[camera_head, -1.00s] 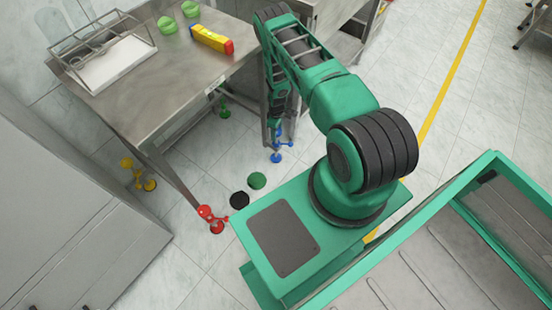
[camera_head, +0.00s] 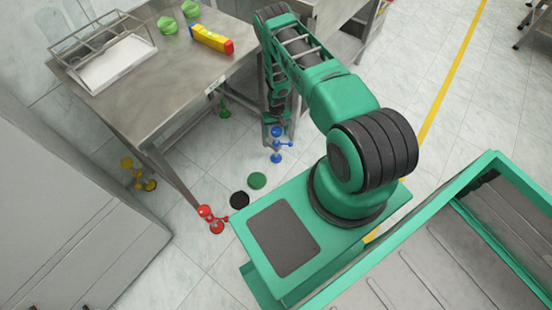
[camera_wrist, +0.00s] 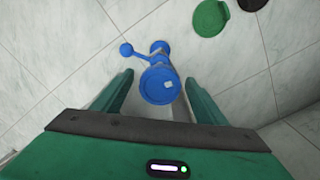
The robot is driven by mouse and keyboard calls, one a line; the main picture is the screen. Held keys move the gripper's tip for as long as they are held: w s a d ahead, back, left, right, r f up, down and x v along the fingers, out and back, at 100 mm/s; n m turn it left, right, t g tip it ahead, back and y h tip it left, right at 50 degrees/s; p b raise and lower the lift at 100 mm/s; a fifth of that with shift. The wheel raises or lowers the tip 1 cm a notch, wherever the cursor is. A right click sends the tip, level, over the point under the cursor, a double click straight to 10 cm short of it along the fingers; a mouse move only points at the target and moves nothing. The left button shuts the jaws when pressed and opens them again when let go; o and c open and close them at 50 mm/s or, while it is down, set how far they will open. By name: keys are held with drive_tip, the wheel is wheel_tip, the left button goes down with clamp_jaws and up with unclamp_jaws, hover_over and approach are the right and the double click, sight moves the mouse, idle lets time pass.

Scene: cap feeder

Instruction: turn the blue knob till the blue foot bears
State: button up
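The blue knob (camera_head: 276,131) sits at the lower end of a table leg, below my arm in the head view. In the wrist view the blue knob (camera_wrist: 160,84) is a round cap with a small pale square mark. A short side arm ending in a blue ball (camera_wrist: 126,50) points up-left from it. The blue foot (camera_wrist: 160,47) shows partly behind the knob; it is also in the head view (camera_head: 276,157). Whether it presses on the floor cannot be told. My gripper (camera_wrist: 158,78) is open, its fingers either side of the knob with visible gaps.
The steel table (camera_head: 125,105) has other feet in red (camera_head: 211,219), yellow (camera_head: 138,175) and green (camera_head: 224,109). A black disc (camera_head: 239,200) and a green disc (camera_head: 257,181) lie on the tiled floor. A grey cabinet (camera_head: 60,220) stands at left.

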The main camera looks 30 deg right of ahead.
sight(276, 131)
drive_tip(key=shift+r, duration=3.45)
